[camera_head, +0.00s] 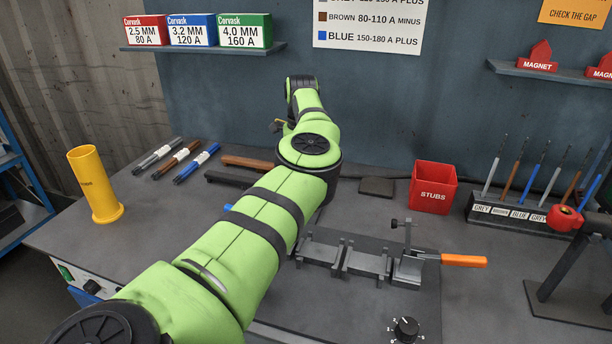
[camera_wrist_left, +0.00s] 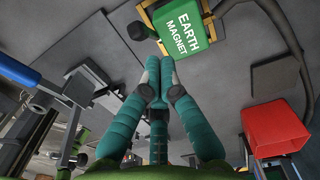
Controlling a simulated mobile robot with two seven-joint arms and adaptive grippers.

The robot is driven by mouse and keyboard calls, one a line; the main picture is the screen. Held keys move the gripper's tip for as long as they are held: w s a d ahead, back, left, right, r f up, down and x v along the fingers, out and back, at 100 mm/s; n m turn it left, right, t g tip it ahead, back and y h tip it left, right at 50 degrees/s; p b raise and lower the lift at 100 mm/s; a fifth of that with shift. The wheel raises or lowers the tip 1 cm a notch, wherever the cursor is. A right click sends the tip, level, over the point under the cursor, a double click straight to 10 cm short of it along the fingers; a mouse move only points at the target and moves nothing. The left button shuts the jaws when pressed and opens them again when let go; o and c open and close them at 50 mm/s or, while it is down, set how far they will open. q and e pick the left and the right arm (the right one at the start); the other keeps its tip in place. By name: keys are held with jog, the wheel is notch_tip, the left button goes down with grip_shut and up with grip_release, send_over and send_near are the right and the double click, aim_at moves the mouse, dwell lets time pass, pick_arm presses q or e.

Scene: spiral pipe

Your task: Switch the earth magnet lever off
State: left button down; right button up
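The earth magnet is a green block lettered EARTH MAGNET (camera_wrist_left: 182,28) at the top of the left wrist view, with yellowish edging. A dark round knob (camera_wrist_left: 138,31) sticks out at its left side, apparently the lever's end. My left gripper (camera_wrist_left: 160,68) has teal fingers with their tips together and nothing visible between them. The tips are just below the block in that picture, apart from the knob. In the head view my green left arm covers the middle of the bench, and the magnet and left gripper are hidden there. My right gripper is not in view.
A red STUBS box (camera_head: 433,188) stands on the bench right of the arm; it also shows in the left wrist view (camera_wrist_left: 275,128). A clamp fixture with an orange handle (camera_head: 464,261) is at front right. A yellow tube (camera_head: 94,184) stands at left. Rod bundles lie behind it.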

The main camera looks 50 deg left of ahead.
pick_arm(q)
jog(key=shift+r+p, duration=0.7)
jog(key=shift+r, duration=0.1)
jog(key=shift+d, duration=0.1)
